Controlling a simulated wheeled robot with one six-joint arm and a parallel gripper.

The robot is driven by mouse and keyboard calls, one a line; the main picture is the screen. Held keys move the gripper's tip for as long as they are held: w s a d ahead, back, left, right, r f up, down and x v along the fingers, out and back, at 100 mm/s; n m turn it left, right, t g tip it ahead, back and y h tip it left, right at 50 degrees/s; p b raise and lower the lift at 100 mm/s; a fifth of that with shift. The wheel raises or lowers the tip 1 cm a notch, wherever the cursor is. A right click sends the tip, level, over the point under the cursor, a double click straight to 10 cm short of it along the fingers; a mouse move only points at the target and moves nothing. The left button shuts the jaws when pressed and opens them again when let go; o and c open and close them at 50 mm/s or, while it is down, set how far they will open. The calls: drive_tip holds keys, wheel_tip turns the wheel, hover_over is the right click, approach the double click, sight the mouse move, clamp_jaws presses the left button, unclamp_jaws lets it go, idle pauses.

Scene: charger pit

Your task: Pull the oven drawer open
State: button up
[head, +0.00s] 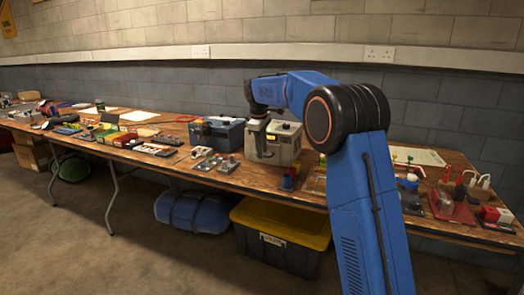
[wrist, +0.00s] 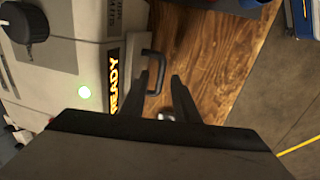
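The oven is a grey box (head: 283,152) on the workbench in the head view, partly covered by my wrist. In the wrist view its grey front (wrist: 88,60) fills the left, with a lit READY display (wrist: 113,82) and a green light. A dark U-shaped drawer handle (wrist: 160,62) sticks out beside the display. My gripper (wrist: 160,80) has its two dark fingers apart, with wood showing between them. The fingers are at the handle, and the handle appears to lie near the left finger. Contact cannot be told. The drawer's edges are not clear.
The wooden bench (head: 225,172) carries a blue box (head: 218,133) left of the oven and small trays with parts in front. A red item (head: 455,210) and other parts lie to the right. A yellow-lidded bin (head: 283,222) stands under the bench.

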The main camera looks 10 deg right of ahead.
drive_tip(key=shift+f, duration=0.15)
clamp_jaws()
drive_tip(key=s+a, duration=0.3)
drive_tip(key=s, duration=0.1)
drive_tip(key=s+a, duration=0.2)
drive_tip(key=s, duration=0.1)
drive_tip(key=s+a, duration=0.3)
drive_tip(key=s, duration=0.1)
drive_tip(key=shift+s+a, duration=0.3)
drive_tip(key=shift+s, duration=0.05)
unclamp_jaws()
wheel_tip(320, 180, up, 17)
drive_tip(key=s+a, duration=0.1)
drive_tip(key=s, duration=0.1)
drive_tip(key=shift+s+a, duration=0.25)
drive_tip(key=shift+a, duration=0.1)
